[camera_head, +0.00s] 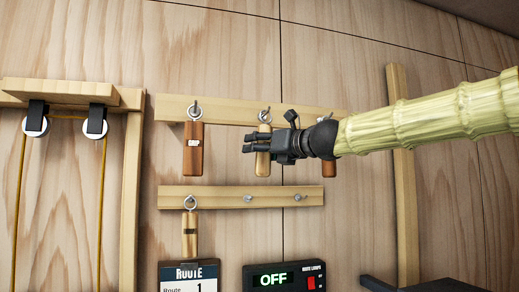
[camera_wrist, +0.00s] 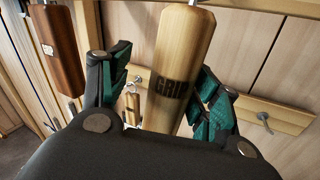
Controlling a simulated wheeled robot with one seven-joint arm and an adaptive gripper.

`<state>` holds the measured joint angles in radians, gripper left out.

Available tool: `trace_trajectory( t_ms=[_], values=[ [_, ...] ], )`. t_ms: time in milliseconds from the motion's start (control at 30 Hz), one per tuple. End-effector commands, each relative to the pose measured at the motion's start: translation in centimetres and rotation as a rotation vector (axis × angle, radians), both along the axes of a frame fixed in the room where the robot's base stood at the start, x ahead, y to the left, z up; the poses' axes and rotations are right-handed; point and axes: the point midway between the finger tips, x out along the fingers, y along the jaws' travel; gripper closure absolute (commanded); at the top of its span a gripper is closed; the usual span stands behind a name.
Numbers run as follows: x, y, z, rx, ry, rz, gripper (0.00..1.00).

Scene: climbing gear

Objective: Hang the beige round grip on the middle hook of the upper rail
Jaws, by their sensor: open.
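A beige round grip (camera_head: 263,163) hangs upright by its ring at the middle hook (camera_head: 265,113) of the upper rail (camera_head: 225,110). In the wrist view the beige grip (camera_wrist: 180,65), marked GRIP, stands between the fingers. My gripper (camera_head: 248,143) reaches in from the right and partly covers the grip. Its jaws are open around the grip, with a finger at each side. Whether a finger touches the grip is unclear.
A reddish-brown grip (camera_head: 193,148) hangs on the upper rail's left hook; another brown grip (camera_head: 329,168) is partly behind my gripper. The lower rail (camera_head: 222,197) holds a pale grip (camera_head: 190,235) at left; its other two hooks are empty. A timer box (camera_head: 290,278) sits below.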

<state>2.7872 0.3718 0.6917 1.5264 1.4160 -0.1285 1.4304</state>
Motion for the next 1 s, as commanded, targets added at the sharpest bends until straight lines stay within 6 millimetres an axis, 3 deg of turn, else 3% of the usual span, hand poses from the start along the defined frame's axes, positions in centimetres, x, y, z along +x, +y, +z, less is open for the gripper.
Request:
trace_trajectory(
  t_ms=[533,1000],
  values=[
    [-6.6,-6.0,-0.2,0.001,-0.001,0.000,0.37],
    [-8.2,-7.5,-0.3,0.001,-0.001,0.000,0.37]
  ],
)
